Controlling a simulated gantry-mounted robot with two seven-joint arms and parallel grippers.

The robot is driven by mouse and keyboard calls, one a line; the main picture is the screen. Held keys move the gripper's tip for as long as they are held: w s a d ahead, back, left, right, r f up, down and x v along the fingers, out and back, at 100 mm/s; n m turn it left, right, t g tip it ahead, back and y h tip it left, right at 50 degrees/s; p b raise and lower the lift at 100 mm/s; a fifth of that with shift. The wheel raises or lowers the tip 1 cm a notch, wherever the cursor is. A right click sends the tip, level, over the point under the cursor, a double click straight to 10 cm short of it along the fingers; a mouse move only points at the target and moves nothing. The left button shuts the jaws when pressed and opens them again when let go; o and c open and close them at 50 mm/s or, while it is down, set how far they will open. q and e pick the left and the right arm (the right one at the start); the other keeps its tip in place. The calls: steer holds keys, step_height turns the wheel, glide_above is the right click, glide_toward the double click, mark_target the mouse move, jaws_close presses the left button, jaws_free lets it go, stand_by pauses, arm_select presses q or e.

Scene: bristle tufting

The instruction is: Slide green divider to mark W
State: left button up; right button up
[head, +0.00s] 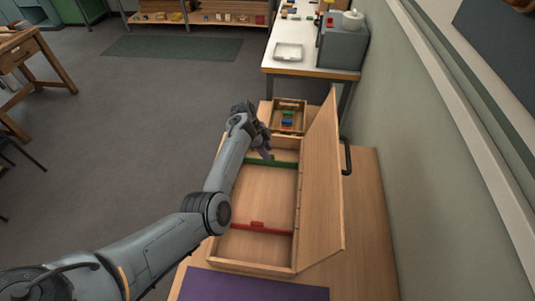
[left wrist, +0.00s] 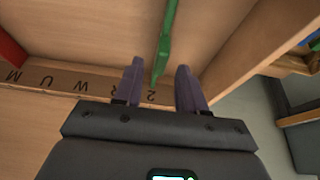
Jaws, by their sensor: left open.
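The green divider (head: 272,162) lies across the far part of an open wooden box (head: 225,245). It also shows in the left wrist view (left wrist: 166,45), with its near end at the mark like a 2 on the letter strip (left wrist: 62,83). My left gripper (head: 264,152) is at the divider's left end. In the left wrist view its two purple fingers (left wrist: 160,85) are open, one on each side of the divider's line, with gaps visible. The strip's marks look turned, so M and W are hard to tell apart. My right gripper is out of view.
A red divider (head: 262,228) crosses the box nearer to me. The box's lid (head: 322,185) stands raised on the right. A small tray with coloured blocks (head: 288,104) sits beyond the box, and a purple mat (head: 255,285) lies in front. The floor between the dividers is clear.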

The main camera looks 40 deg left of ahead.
arm_select(q)
steer(key=shift+x, duration=0.85)
jaws_close()
